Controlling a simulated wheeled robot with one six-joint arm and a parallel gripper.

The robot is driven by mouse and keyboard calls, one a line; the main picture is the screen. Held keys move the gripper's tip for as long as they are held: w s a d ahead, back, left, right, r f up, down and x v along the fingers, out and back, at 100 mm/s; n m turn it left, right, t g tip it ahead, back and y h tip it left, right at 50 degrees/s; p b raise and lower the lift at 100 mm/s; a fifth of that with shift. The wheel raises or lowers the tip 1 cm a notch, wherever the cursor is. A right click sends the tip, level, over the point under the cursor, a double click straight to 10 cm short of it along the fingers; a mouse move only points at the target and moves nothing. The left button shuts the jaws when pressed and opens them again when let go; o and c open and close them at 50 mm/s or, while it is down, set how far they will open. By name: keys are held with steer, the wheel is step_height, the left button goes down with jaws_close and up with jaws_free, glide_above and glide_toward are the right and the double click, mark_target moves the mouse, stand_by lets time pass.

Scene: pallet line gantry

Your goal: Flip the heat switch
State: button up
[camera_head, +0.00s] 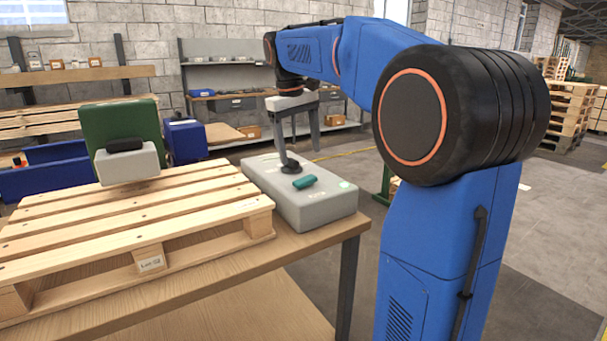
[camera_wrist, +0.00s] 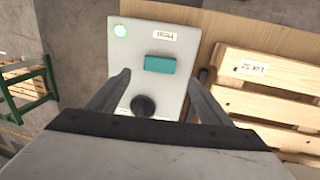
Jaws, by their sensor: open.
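A grey control box (camera_head: 317,207) stands on the table beside the pallet. It carries a teal switch (camera_head: 305,182), a round black knob (camera_wrist: 143,106) and a pale green lamp (camera_wrist: 120,30). A white label (camera_wrist: 164,36) near the switch appears upside down and seems to read HEAT. The teal switch also shows in the wrist view (camera_wrist: 174,64), just ahead of the fingertips and between their lines. My gripper (camera_head: 298,153) is open and empty, pointing down over the box. Whether a fingertip touches the box is unclear.
A wooden pallet (camera_head: 130,218) lies on the wooden table (camera_head: 285,250), left of the box. A green and grey device (camera_head: 125,150) sits at the pallet's far side. Blue bins (camera_head: 186,141) stand behind it. A shelf unit (camera_head: 225,80) is against the back wall.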

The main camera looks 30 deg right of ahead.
mark_target(304, 179)
steer(key=f, duration=0.2)
steer(key=d+f, duration=0.1)
steer(key=f, duration=0.5)
steer(key=shift+d, duration=0.15)
